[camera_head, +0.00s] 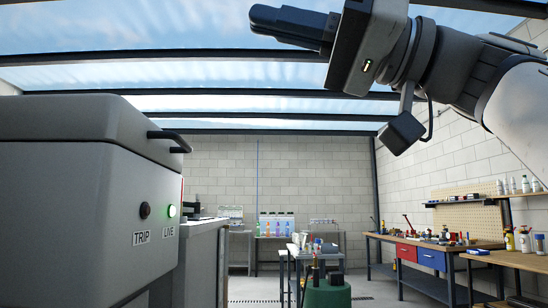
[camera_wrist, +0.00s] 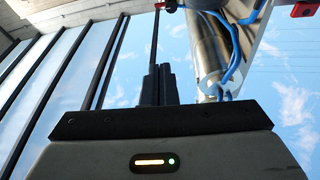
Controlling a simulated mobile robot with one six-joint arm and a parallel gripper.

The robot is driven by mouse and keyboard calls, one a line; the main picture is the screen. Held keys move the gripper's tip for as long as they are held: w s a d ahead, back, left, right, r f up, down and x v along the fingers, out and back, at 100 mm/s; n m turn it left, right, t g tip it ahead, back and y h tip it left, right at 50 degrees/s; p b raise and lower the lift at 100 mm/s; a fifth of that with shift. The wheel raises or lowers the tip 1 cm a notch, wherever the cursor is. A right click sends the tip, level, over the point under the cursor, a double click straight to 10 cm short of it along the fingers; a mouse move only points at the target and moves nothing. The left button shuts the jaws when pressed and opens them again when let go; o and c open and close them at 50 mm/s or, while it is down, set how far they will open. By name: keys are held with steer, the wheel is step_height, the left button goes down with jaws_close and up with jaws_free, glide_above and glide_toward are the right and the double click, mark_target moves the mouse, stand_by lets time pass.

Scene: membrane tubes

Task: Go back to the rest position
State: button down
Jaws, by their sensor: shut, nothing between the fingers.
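My gripper (camera_head: 266,21) is raised high at the top of the head view, in front of the glass roof. Its dark fingers point left and lie together, with nothing between them. In the wrist view the closed fingers (camera_wrist: 158,85) point up toward the roof and sky. The gripper is apart from everything around it. No membrane tubes can be made out in either view.
A grey cabinet (camera_head: 80,190) with TRIP and LIVE lamps, the LIVE one lit green, stands close at left. A workbench (camera_head: 425,243) with tools runs along the right wall. A green stand (camera_head: 327,295) is ahead. A metal pipe with blue hoses (camera_wrist: 212,60) shows overhead.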

steer(key=w+d+f+m+t+h+p, duration=0.2)
steer(key=w+f+m+t+h+p, duration=0.6)
steer(key=w+f+m+p, duration=0.75)
steer(key=d+f+m+g+h+p, duration=0.1)
steer(key=d+f+g+h+p, duration=0.1)
steer(key=f+h+p, duration=0.3)
steer(key=d+f+g+h, duration=0.2)
steer(key=d+f, duration=0.1)
steer(key=f, duration=0.4)
steer(key=s+d+f+g+h+p, duration=0.2)
steer(key=s+d+f+h+p, duration=0.4)
steer(key=f, duration=0.5)
steer(key=shift+s+d+f+g+p, duration=0.15)
steer(key=shift+s+d+g+p, duration=0.15)
steer(key=shift+s+d+p, duration=0.7)
steer(key=shift+w+a, duration=0.1)
steer(key=shift+a, duration=0.15)
